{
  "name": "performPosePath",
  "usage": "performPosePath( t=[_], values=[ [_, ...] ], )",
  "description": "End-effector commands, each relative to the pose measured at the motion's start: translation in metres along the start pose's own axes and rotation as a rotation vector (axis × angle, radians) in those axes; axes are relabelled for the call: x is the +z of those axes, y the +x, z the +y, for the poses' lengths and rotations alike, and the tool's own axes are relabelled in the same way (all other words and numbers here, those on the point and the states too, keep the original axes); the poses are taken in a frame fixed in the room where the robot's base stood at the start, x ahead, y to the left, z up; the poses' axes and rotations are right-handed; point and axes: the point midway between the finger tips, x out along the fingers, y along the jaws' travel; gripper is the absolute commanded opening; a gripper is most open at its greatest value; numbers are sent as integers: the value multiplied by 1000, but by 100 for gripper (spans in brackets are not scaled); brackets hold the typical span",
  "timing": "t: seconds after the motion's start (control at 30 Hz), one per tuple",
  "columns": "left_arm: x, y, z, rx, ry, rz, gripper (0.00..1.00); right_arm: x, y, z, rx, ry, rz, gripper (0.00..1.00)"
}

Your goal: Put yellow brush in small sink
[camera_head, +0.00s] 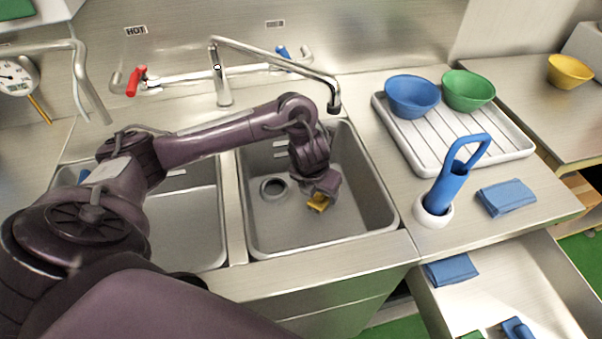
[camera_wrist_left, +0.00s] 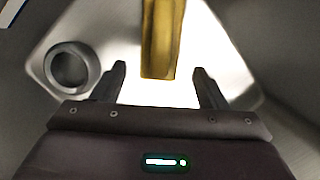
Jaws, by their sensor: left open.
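The yellow brush (camera_head: 318,202) shows low in the right-hand sink basin (camera_head: 262,243), just under my left gripper (camera_head: 322,190). In the left wrist view the yellow brush (camera_wrist_left: 160,38) is a plain yellow bar pointing toward the gap between the fingers. My left gripper (camera_wrist_left: 158,72) is open, with clear space on both sides of the brush. The far end of the brush runs out of the wrist view, and the gripper hides part of it in the head view. I cannot tell whether the brush touches the basin floor. My right gripper is not in view.
A round drain (camera_head: 273,188) lies left of the brush. The faucet spout (camera_head: 333,100) hangs over the basin. A left-hand basin (camera_head: 190,232) is partly behind my arm. A white tray (camera_head: 440,158) holds blue and green bowls. A blue brush in a white holder (camera_head: 433,214) stands right.

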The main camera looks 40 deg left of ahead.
Motion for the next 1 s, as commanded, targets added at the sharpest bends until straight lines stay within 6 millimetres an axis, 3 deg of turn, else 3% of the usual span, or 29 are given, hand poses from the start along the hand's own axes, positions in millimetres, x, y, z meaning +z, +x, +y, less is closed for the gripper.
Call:
performPosePath(
  t=[0.2,0.4,1.0],
  values=[
    [-48,-15,1,1,1,0,67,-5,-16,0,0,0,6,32],
    [-74,-21,0,0,-1,-2,67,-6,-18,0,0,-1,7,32],
    [-80,-22,0,0,-2,-3,67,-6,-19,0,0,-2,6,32]
  ],
)
